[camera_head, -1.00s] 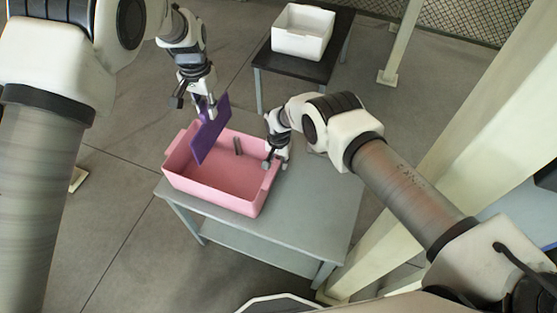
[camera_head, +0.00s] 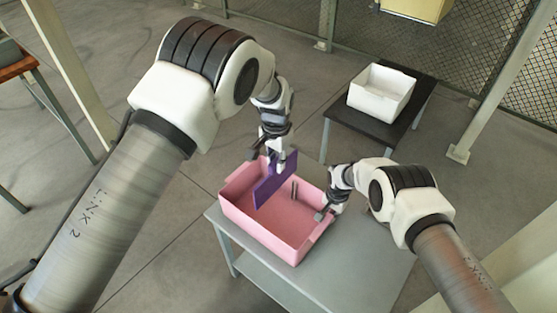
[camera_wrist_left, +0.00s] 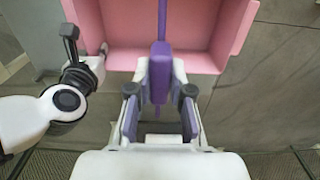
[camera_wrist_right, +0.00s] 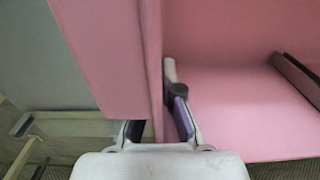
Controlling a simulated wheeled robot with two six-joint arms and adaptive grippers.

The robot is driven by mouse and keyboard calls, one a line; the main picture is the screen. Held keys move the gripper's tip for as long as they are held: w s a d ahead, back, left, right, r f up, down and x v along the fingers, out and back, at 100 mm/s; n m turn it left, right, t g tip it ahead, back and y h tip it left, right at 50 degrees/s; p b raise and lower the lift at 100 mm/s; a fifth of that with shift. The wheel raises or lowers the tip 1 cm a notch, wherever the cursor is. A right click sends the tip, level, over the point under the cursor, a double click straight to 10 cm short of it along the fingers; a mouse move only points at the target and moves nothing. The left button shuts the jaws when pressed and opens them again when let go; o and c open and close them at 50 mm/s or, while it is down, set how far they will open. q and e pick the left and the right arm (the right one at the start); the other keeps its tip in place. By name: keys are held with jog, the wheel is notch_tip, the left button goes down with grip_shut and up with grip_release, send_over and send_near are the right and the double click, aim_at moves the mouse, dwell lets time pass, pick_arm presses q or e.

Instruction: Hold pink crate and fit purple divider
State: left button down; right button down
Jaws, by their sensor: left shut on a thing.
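The pink crate (camera_head: 262,232) stands open on the grey table. My left gripper (camera_head: 279,165) is shut on the top of the purple divider (camera_head: 268,186), which is upright over the crate's interior. The divider shows nearly edge-on in the left wrist view (camera_wrist_left: 160,60). I cannot tell whether its lower edge touches the floor. A dark upright strip (camera_head: 294,189) stands inside the crate, also seen in the right wrist view (camera_wrist_right: 298,78). My right gripper (camera_wrist_right: 155,112) straddles the crate's right wall and appears shut on it; the outer finger is partly hidden.
The grey table (camera_head: 345,265) has free room right of the crate. A white bin (camera_head: 381,91) stands on a black table (camera_head: 405,120) behind. Posts and a mesh fence (camera_head: 450,60) stand at the back.

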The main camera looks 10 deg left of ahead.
pick_arm(q)
send_over(277, 189)
jog(key=shift+w+a+f, duration=0.1)
jog(key=shift+w+f, duration=0.05)
jog(key=shift+f, duration=1.2)
jog(key=shift+w+f, duration=0.1)
jog(key=shift+f, duration=1.25)
notch_tip(277, 189, down, 9)
dwell(2.5)
jog(key=shift+f, duration=1.05)
jog(key=c, duration=1)
grip_release()
notch_tip(277, 189, up, 12)
jog(key=shift+r, duration=0.1)
